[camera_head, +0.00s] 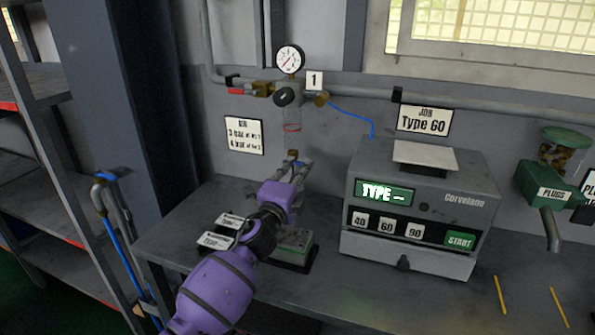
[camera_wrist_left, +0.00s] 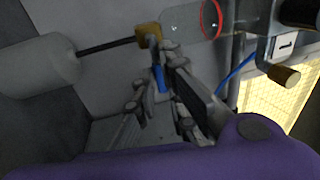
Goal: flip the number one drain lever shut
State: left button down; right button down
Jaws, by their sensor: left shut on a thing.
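The number one unit has a clear bowl (camera_head: 292,130) with a red ring, under a black knob and beside a plate marked 1 (camera_head: 314,80). In the left wrist view, a brass drain fitting (camera_wrist_left: 148,36) sits at the end of the clear bowl (camera_wrist_left: 190,20). A small blue drain lever (camera_wrist_left: 160,79) extends from the fitting between my fingertips. My left gripper (camera_head: 293,168) is just below the bowl. In the wrist view, the left gripper (camera_wrist_left: 158,84) is shut on the blue lever, whose sides the fingers partly hide. My right gripper is not in view.
A pressure gauge (camera_head: 289,60) stands above the unit, and a blue hose (camera_head: 352,113) runs right. A grey machine (camera_head: 418,205) stands on the bench to the right. In the wrist view, a dark tube leads from the fitting to a pale cylinder (camera_wrist_left: 38,67).

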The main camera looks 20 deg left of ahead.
pick_arm(q)
jog(key=c, duration=1.8)
grip_release()
jog(key=shift+s, duration=0.1)
jog(key=v, duration=1.2)
